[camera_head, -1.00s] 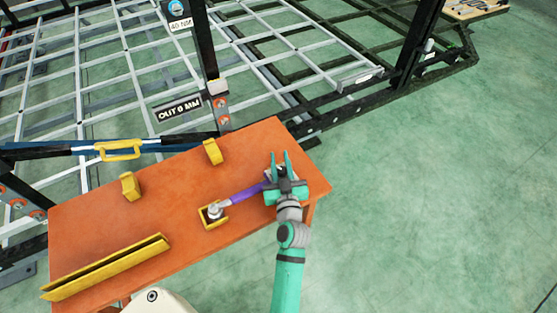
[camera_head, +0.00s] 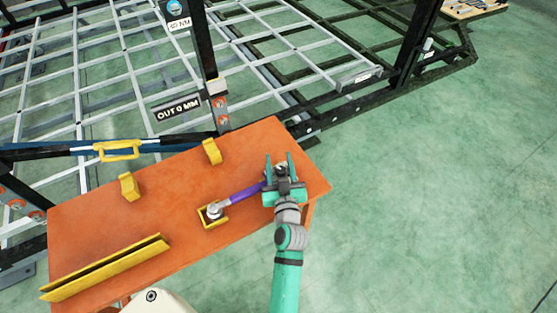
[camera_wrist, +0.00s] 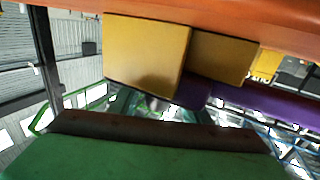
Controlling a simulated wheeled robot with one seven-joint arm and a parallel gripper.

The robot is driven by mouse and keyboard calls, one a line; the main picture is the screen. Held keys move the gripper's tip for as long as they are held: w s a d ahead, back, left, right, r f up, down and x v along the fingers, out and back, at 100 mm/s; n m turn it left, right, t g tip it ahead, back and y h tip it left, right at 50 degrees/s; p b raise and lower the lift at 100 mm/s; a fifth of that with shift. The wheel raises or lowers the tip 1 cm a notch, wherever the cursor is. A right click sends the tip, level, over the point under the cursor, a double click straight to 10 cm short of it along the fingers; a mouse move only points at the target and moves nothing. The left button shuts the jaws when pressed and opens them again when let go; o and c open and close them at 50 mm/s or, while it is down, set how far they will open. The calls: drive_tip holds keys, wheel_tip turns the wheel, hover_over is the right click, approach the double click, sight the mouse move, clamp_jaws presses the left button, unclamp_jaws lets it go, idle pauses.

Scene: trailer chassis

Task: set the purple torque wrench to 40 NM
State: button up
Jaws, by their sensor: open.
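The purple torque wrench (camera_head: 242,195) lies on the orange table, its silver head in a small yellow holder (camera_head: 202,224). Its right end is hidden behind my gripper. My gripper (camera_head: 277,158) is at the right end of the wrench, with its two green fingers apart and pointing toward the back of the table. In the wrist view a purple bar (camera_wrist: 275,108), likely the wrench, runs to the right beside yellow blocks (camera_wrist: 150,52). A green part of my gripper fills the bottom of that view. The wrench's scale setting cannot be read. A sign (camera_head: 180,24) at the top appears to read 40 NM.
The orange table (camera_head: 115,230) also bears two yellow brackets (camera_head: 211,151) and a long yellow channel (camera_head: 105,267). Behind it stands the metal chassis frame with an "OUT 0 MM" label (camera_head: 177,108). A blue bar with a yellow handle (camera_head: 118,151) runs along the back. Open floor is at the right.

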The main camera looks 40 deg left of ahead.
sight(281, 175)
drive_tip(key=v, duration=1)
drive_tip(key=shift+s, duration=0.1)
drive_tip(key=shift+d, duration=0.1)
